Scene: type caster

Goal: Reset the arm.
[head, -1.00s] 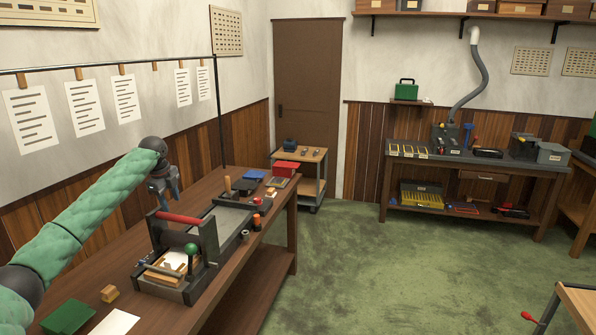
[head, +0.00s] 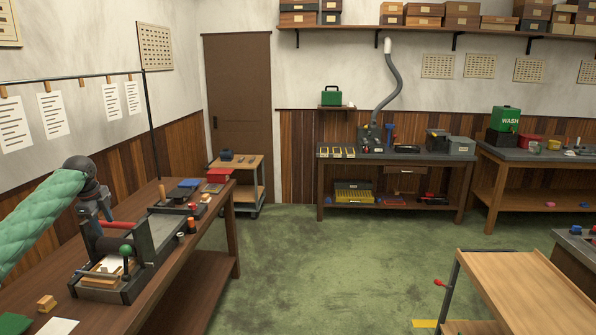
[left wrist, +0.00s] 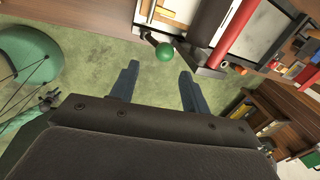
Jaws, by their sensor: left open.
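My left arm, in a green quilted sleeve, comes in from the left in the head view. Its gripper (head: 102,212) hangs over the bench beside the press. In the left wrist view the two blue-grey fingers of this gripper (left wrist: 158,88) are apart with nothing between them. The knob also shows in the left wrist view (left wrist: 164,52), beyond the fingertips. My right gripper is not in view.
The wooden bench (head: 190,262) runs along the left wall, with a small wooden block (head: 46,303) near its front. A small cart (head: 238,165) stands beyond it. A wooden-topped trolley (head: 525,285) is at the lower right. The green floor (head: 320,265) between is clear.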

